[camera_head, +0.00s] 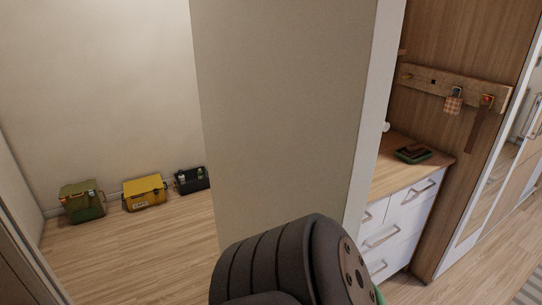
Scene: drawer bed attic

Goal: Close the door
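A tall, plain beige panel (285,110) fills the middle of the head view, with a pale narrow face (375,110) along its right side. It may be the door or a wall end; I cannot tell which. A small white round knob-like thing (386,127) shows just right of that face; what it is fixed to is unclear. A dark rounded link of my own arm covers the panel's lower part at the bottom centre. Neither gripper is in view, so any contact with the door is hidden.
Left of the panel, green (82,201), yellow (145,193) and black (192,180) boxes stand on the wood floor by the wall. Right of it are a white drawer unit (405,225), a dark tray (413,155) and a hook rail (455,88).

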